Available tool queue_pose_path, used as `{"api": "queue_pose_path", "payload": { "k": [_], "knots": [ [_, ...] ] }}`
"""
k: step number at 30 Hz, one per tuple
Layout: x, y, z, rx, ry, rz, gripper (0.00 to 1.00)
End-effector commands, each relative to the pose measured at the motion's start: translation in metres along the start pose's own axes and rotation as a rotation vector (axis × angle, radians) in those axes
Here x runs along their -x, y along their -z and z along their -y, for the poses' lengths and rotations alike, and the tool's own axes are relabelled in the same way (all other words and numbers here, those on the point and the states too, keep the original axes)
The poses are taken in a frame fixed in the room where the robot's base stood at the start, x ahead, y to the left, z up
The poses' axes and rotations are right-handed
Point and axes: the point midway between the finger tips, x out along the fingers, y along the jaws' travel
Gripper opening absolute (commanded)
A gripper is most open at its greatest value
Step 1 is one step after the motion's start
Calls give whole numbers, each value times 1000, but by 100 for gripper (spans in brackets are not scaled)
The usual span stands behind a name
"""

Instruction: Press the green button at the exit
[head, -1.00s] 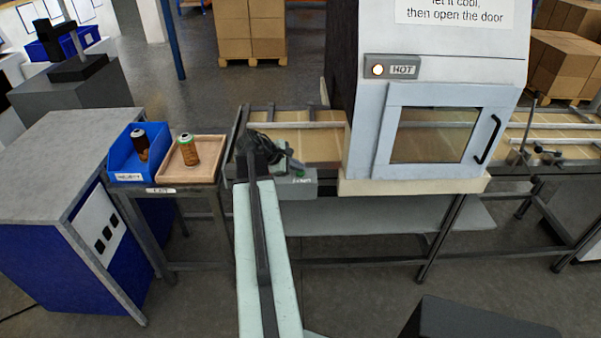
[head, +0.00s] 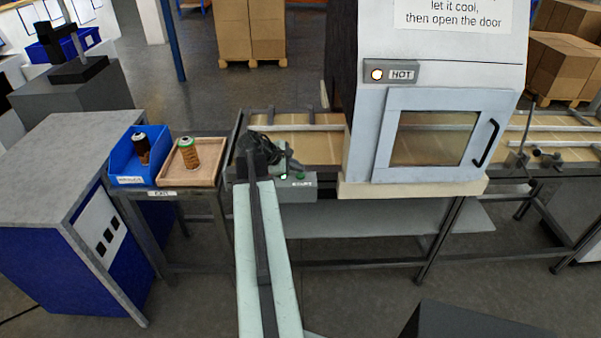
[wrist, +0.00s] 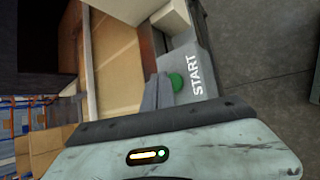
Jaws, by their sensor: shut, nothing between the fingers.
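The green button (wrist: 177,82) sits on a grey box (head: 297,192) marked START at the left end of the conveyor, near the EXIT label (head: 163,193). In the wrist view my gripper (wrist: 157,88) is shut and empty, with its fingertips right beside the button. I cannot tell whether they touch it. In the head view my gripper (head: 284,163) is over the back of the box, partly hidden by my arm. A bright green spot shows by the fingertips there.
A blue bin (head: 127,166) and a wooden tray (head: 205,175) stand left of the conveyor, each with a cartridge. The white oven (head: 365,150), with its HOT lamp (head: 377,74) lit and door closed, stands to the right of my gripper.

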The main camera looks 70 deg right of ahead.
Motion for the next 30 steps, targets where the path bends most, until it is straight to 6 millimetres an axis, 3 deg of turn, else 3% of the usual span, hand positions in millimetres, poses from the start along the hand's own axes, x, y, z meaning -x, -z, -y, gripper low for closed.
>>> {"api": "queue_pose_path", "payload": {
  "k": [10,24,30],
  "knots": [
    [2,-2,-2,0,0,0,0],
    [35,-26,-26,0,0,0,0],
    [35,-26,-26,0,0,0,0]
  ]
}}
